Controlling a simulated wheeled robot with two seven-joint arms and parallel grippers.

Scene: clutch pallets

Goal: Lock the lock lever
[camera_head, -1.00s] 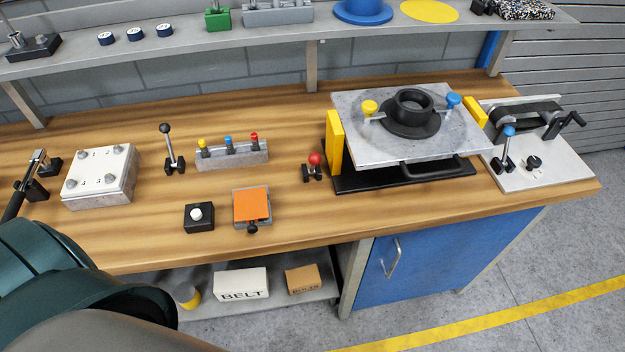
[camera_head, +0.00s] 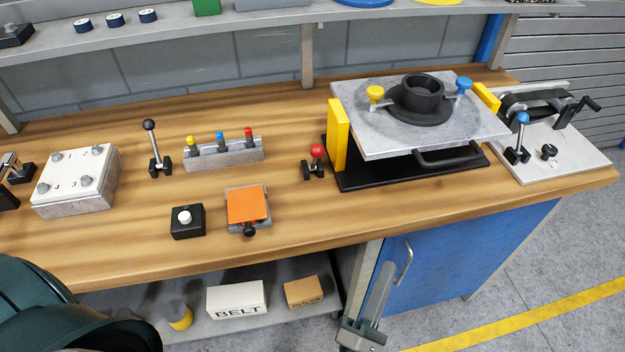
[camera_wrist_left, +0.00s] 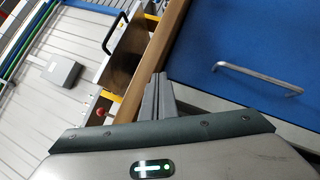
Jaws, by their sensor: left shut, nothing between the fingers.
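Several levers stand on the wooden bench, and I cannot tell by a label which is the lock lever. A short lever with a red ball (camera_head: 317,151) stands left of the raised grey plate; a red ball also shows in the left wrist view (camera_wrist_left: 100,112). A lever with a black ball (camera_head: 149,126) stands upright further left. A lever with a blue ball (camera_head: 522,119) stands on the white plate at right. My left gripper (camera_head: 385,270) is shut and empty, below the bench's front edge, before the blue cabinet. Its fingers also show in the wrist view (camera_wrist_left: 158,76). My right gripper is out of view.
The raised grey plate (camera_head: 360,128) has a black handle (camera_head: 447,156) and yellow uprights. An orange-topped block (camera_head: 247,206) and a button box (camera_head: 187,222) lie near the front. The blue cabinet (camera_head: 455,255) has a protruding handle (camera_head: 404,262).

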